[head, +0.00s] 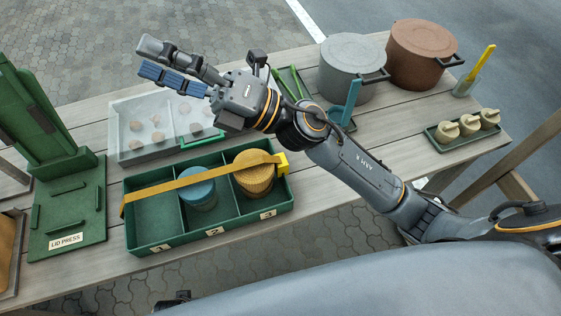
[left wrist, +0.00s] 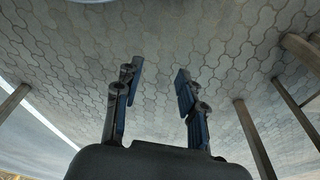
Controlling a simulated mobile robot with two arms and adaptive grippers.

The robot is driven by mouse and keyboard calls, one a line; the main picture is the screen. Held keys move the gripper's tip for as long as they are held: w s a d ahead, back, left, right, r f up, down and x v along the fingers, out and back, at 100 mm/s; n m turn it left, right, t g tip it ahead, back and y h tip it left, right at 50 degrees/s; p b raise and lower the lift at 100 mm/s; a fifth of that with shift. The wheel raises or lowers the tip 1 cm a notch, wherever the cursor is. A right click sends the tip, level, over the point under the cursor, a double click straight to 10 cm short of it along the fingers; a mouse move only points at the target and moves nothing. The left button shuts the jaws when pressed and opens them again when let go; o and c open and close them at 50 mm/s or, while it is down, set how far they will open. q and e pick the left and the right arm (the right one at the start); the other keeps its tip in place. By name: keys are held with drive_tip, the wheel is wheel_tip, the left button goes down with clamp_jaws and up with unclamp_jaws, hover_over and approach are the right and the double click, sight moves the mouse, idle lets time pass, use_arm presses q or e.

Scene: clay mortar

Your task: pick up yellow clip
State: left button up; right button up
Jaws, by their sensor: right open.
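The yellow clip (head: 283,163) is a small bright block at the right end of an ochre strap (head: 215,177) in the head view. The strap runs across the top of a green box (head: 210,233) with three numbered compartments. A blue round container (head: 199,195) stands in compartment 2 and a golden ribbed one (head: 255,180) in compartment 3, both partly under the strap. My right gripper (head: 146,60) is open and empty, up and left of the clip, over the table's far side. My left gripper (left wrist: 159,68) is open and empty above paving in the left wrist view.
A pale tray (head: 125,112) with round pieces lies behind the box. The green lid press (head: 85,215) stands left. Grey (head: 350,60) and brown (head: 420,50) pots stand at the back right. A small tray (head: 463,141) of beige pieces lies right.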

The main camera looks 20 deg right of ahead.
drive_tip(key=s+a+f+n+g, duration=0.2)
drive_tip(key=s+a+n+g, duration=0.15)
drive_tip(key=n+g, duration=0.4)
drive_tip(key=n+h+p, duration=0.2)
drive_tip(key=n+h, duration=0.8)
drive_tip(key=h, duration=1.3)
hover_over(281, 159)
drive_tip(key=shift+g, duration=0.35)
drive_tip(key=f, duration=2.5)
drive_tip(key=shift+w+d+f, duration=0.3)
drive_tip(key=shift+f, duration=0.65)
drive_tip(key=shift+s+a+f+p, duration=0.1)
drive_tip(key=shift+f+p, duration=0.2)
drive_tip(key=f, duration=0.1)
drive_tip(key=f+p, duration=0.1)
drive_tip(key=f, duration=0.1)
drive_tip(key=shift+s+a+f, duration=0.25)
drive_tip(key=shift+s+f, duration=0.05)
drive_tip(key=shift+f, duration=0.55)
use_arm(q)
drive_tip(key=s+a+f, duration=0.1)
drive_tip(key=s+f, duration=0.4)
drive_tip(key=s, duration=0.3)
drive_tip(key=s+a+f+g, duration=0.1)
drive_tip(key=s+a+f, duration=0.1)
drive_tip(key=s+f, duration=0.3)
drive_tip(key=s, duration=0.3)
drive_tip(key=shift+f, duration=0.15)
use_arm(e)
drive_tip(key=c, duration=1)
